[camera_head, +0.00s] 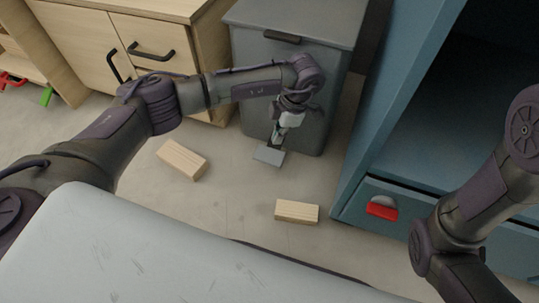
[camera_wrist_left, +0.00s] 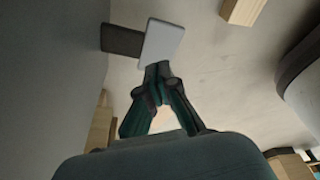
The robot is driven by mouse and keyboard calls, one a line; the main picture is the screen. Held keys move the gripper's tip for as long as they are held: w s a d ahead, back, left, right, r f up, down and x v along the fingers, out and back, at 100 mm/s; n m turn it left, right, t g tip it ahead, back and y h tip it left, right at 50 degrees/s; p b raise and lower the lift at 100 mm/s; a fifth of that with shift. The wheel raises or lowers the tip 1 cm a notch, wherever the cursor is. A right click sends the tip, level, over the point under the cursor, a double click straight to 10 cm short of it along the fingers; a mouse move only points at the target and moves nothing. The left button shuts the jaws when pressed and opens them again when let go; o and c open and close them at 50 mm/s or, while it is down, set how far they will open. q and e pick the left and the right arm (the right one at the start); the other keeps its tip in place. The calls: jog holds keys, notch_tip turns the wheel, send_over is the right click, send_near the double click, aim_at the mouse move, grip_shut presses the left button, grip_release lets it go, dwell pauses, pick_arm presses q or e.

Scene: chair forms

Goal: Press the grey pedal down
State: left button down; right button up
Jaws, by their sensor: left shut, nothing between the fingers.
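The grey pedal (camera_head: 269,155) is a small flat plate low at the front of a grey bin (camera_head: 300,75) with a lid. My left gripper (camera_head: 278,136) points down just above the pedal's rear edge, its fingers shut and empty. In the left wrist view the pedal (camera_wrist_left: 164,42) is a pale plate just past the closed fingertips (camera_wrist_left: 157,68). A darker patch lies beside it. I cannot tell whether the fingertips touch the pedal. My right arm shows at the right, but its gripper is out of view.
Two wooden blocks lie on the floor, one (camera_head: 182,160) left of the pedal and one (camera_head: 297,211) in front. A wooden cabinet (camera_head: 150,45) stands left of the bin.

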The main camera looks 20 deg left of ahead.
aim_at(283, 154)
pick_arm(q)
jog(key=b+x, duration=0.4)
jog(key=x, duration=0.2)
jog(key=shift+f, duration=0.15)
jog(key=shift+s+f, duration=0.1)
jog(key=shift+f, duration=0.5)
jog(key=shift+d+x, duration=0.25)
jog(key=shift+x, duration=0.9)
jog(key=w+d, duration=0.1)
jog(key=d+r, duration=0.1)
jog(key=shift+w+d, duration=0.3)
jog(key=shift+w, duration=0.05)
jog(key=shift+w+d, duration=0.1)
